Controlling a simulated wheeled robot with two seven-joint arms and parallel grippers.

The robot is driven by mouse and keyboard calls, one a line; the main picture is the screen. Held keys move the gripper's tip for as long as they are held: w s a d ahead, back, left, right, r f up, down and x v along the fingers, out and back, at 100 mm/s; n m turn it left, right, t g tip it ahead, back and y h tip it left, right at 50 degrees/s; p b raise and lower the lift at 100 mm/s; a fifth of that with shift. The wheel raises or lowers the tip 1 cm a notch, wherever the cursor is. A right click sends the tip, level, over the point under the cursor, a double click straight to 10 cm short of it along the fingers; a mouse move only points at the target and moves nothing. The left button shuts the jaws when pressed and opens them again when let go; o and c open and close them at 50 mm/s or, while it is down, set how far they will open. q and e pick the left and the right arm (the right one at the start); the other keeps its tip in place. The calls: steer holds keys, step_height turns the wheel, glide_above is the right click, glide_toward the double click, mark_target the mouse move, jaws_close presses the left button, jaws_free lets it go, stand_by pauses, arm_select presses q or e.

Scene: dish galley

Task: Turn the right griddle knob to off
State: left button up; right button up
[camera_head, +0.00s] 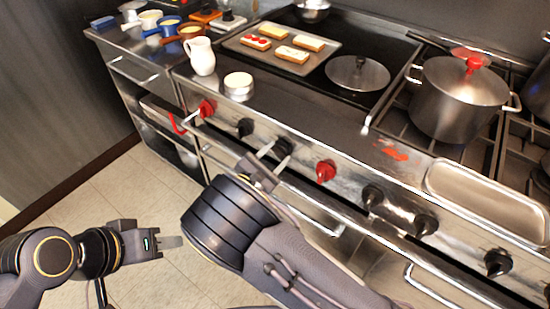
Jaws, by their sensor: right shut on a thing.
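A row of knobs lines the stove's front panel. A black knob (284,147), on the right of the two black knobs below the griddle, is at the fingers of my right gripper (273,157). The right gripper reaches up to it from below and is shut on it; the fingers partly hide the knob, and its pointer cannot be read. The other black griddle knob (245,127) is free to the left. My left gripper (172,242) is low over the floor, pointing right, away from the panel; its finger gap cannot be made out.
Red knobs (207,108) and (326,171) flank the black pair. A steel pot (458,98) sits on the burners. Rails run below.

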steer(key=m+b, duration=0.3)
steer(key=b, duration=0.2)
steer(key=m+b, duration=0.4)
steer(key=b, duration=0.1)
steer(key=m+b, duration=0.4)
steer(key=b, duration=0.1)
steer(key=shift+f, duration=0.35)
steer(key=shift+r+m+b, duration=0.2)
steer(key=shift+m+b, duration=0.8)
steer(key=shift+b, duration=0.3)
steer(key=o, duration=1)
steer(key=shift+s+r, duration=0.1)
steer(key=shift+s, duration=0.05)
steer(key=p+v, duration=0.1)
steer(key=v, duration=0.6)
steer(key=shift+s+a, duration=0.2)
